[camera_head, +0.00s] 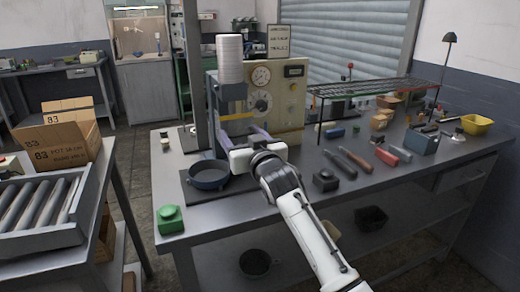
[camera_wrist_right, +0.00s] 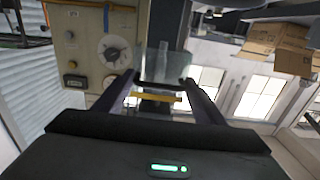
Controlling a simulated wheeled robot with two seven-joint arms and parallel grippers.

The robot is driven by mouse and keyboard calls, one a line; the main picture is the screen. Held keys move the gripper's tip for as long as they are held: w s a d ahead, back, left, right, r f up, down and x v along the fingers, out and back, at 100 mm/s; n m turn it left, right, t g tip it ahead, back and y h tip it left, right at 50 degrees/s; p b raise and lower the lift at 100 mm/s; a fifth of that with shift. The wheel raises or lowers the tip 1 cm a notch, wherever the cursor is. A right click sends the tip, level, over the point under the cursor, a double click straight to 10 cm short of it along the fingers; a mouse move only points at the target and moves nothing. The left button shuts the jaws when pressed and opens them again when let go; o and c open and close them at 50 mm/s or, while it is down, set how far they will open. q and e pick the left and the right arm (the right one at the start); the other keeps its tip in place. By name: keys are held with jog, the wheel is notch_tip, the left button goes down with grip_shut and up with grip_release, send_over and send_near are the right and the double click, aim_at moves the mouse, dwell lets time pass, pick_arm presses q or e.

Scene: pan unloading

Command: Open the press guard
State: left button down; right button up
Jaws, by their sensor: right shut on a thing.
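The press (camera_head: 229,95) stands on the grey bench, with a white cylinder on top and a beige panel with gauges (camera_head: 262,90) beside it. The clear press guard (camera_wrist_right: 165,66) shows in the right wrist view between my fingertips, with a yellow bar (camera_wrist_right: 155,98) below it in that picture. My right gripper (camera_head: 241,133) reaches the front of the press and is shut on the guard; its fingers also show in the wrist view (camera_wrist_right: 166,82). The guard is hard to make out in the head view. My left gripper is out of view.
A dark round pan (camera_head: 208,176) sits below the press, left of my right gripper. A green block (camera_head: 170,218) is at the bench's front left. A dark block (camera_head: 326,180), several tools and a wire rack (camera_head: 375,87) stand to the right.

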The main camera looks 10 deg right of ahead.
jog(key=shift+r, duration=0.5)
jog(key=o, duration=1.4)
jog(key=shift+c, duration=0.2)
jog(key=shift+o, duration=0.6)
jog(key=shift+f, duration=0.2)
jog(key=v, duration=1)
jog(key=shift+s+b, duration=0.15)
jog(key=shift+b, duration=0.15)
jog(key=shift+d+f, duration=0.1)
